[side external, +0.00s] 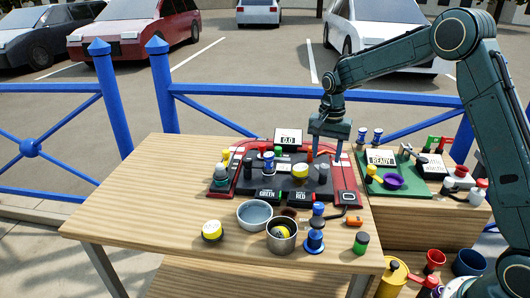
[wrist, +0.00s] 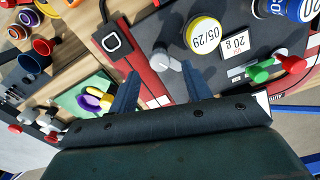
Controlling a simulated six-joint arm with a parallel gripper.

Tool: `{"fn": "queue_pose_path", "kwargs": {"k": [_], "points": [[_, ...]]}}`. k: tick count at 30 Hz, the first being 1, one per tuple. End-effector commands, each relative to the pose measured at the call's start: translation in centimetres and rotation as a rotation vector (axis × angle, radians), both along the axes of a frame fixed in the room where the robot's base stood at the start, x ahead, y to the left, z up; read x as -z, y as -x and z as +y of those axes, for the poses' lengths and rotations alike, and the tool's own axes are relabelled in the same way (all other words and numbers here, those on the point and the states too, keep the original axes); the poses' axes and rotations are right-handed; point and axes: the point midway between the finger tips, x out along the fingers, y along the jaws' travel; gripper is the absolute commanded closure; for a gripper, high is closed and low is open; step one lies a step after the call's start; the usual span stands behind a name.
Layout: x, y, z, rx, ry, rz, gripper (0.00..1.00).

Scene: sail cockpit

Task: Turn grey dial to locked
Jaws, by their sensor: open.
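The grey dial (wrist: 163,58) is a small pale grey knob on the dark panel of a red-edged board, in the wrist view. In the side external view a small grey knob (side external: 322,173) just below my gripper appears to be the same dial. My gripper (wrist: 160,72) is open and points down at the board, with one blue finger on each side of the dial's position in the wrist view. In the side external view my gripper (side external: 325,157) is above the right part of the board. I cannot tell whether the fingers touch the dial. The dial's locked mark is not readable.
A yellow-lidded jar (wrist: 203,34) stands close beside the dial, with a 20 g label (wrist: 236,45) beyond. Red and green handles (wrist: 272,67) stick up nearby. A green board (side external: 412,188) lies to the right. A grey bowl (side external: 255,214) and metal cup (side external: 281,236) stand in front.

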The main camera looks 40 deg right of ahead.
Motion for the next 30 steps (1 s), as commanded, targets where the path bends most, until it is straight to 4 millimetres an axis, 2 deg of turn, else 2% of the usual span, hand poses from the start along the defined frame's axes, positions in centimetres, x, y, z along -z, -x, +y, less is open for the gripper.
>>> {"fn": "queue_pose_path", "kwargs": {"k": [3,9,21,28,30], "points": [[1.6,0.1,0.0,0.0,-0.001,0.003,0.51],[3.2,0.0,0.0,0.0,0.0,0.001,0.51],[3.7,0.0,0.0,0.0,0.0,0.0,0.51],[3.7,0.0,0.0,0.0,0.0,0.0,0.96],[3.7,0.0,0.0,0.0,0.0,0.0,0.96]]}}
